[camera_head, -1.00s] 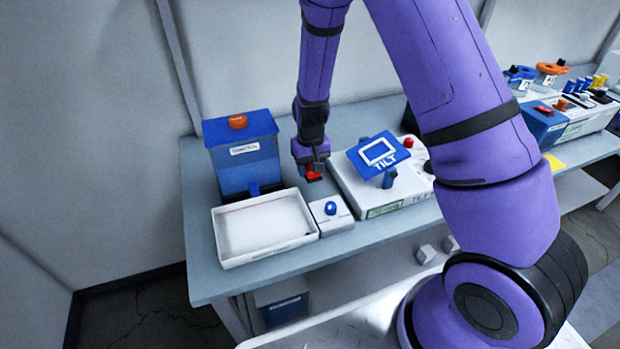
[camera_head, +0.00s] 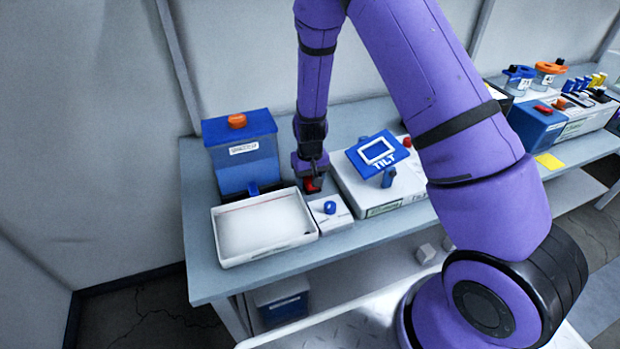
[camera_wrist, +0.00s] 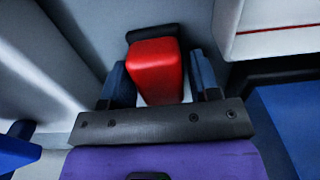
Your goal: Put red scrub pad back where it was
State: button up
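The red scrub pad (camera_head: 311,185) is between the fingers of my gripper (camera_head: 311,178), just behind the small white box with a blue knob. In the wrist view the pad (camera_wrist: 156,70) is a red block with a dark end, flanked by both fingers of my gripper (camera_wrist: 160,80). My gripper is shut on it and points down near the grey bench. I cannot tell whether the pad touches the bench top.
A white tray (camera_head: 226,258) and a blue bin with an orange knob (camera_head: 244,166) stand left of the gripper. The small white box (camera_head: 336,224) is in front. A white device with a blue TILT sign (camera_head: 377,152) stands close on the right.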

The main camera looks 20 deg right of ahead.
notch_tip(320, 180, up, 12)
jog(key=shift+r, duration=0.2)
dwell(0.5)
jog(key=s+d+r+t, duration=0.1)
jog(key=s+r, duration=0.2)
jog(key=r, duration=0.4)
jog(key=s+d+r+t+y, duration=0.1)
jog(key=s+r, duration=0.3)
jog(key=r, duration=0.3)
jog(key=s+d+r, duration=0.1)
jog(key=s+r, duration=0.2)
jog(key=r, duration=0.4)
jog(key=s+d+r+t, duration=0.1)
jog(key=s+r, duration=0.2)
jog(key=s, duration=0.3)
jog(key=s+d+r+t, duration=0.1)
jog(key=s+r, duration=0.2)
jog(key=s, duration=0.4)
jog(key=s+d+r+t+h, duration=0.1)
jog(key=s+r, duration=0.2)
jog(key=s, duration=0.3)
jog(key=shift+s+d+r, duration=0.25)
jog(key=shift+s+d, duration=0.1)
jog(key=shift+d, duration=0.05)
